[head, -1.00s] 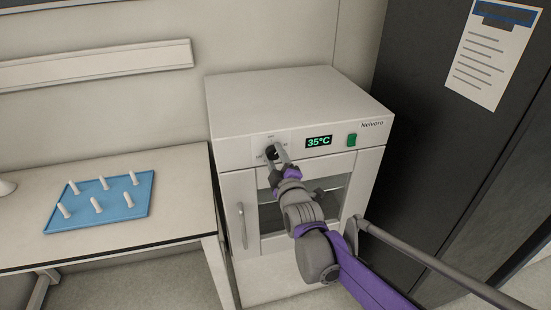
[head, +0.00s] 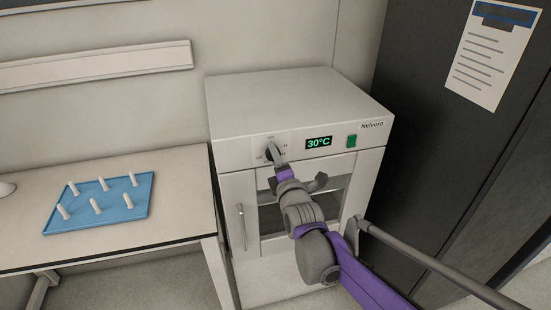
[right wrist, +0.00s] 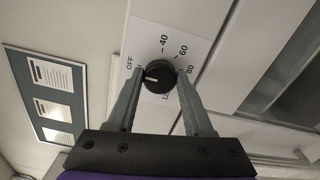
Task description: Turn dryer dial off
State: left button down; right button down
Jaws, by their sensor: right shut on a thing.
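The dryer (head: 300,95) is a white cabinet with a black round dial (head: 270,151) on its front panel. Its green display (head: 318,142) reads 30°C. In the right wrist view the dial (right wrist: 160,75) has a white pointer line turned left, close to the OFF side of the printed scale. My right gripper (head: 275,155) is at the panel, shut on the dial, with one finger on each side of it; the fingers (right wrist: 159,80) also show in the right wrist view. The gripper partly covers the dial in the head view. My left gripper is not in view.
A green switch (head: 351,140) sits right of the display. The dryer door has a handle (head: 242,226) at left. A table (head: 110,250) with a blue rack (head: 98,203) of white pegs stands left. A dark cabinet (head: 440,130) stands close on the right.

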dwell(0.5)
jog(key=shift+c, duration=1.5)
grip_release()
jog(key=shift+s, duration=0.1)
jog(key=v, duration=1)
jog(key=shift+s+b, duration=0.3)
jog(key=shift+d, duration=0.1)
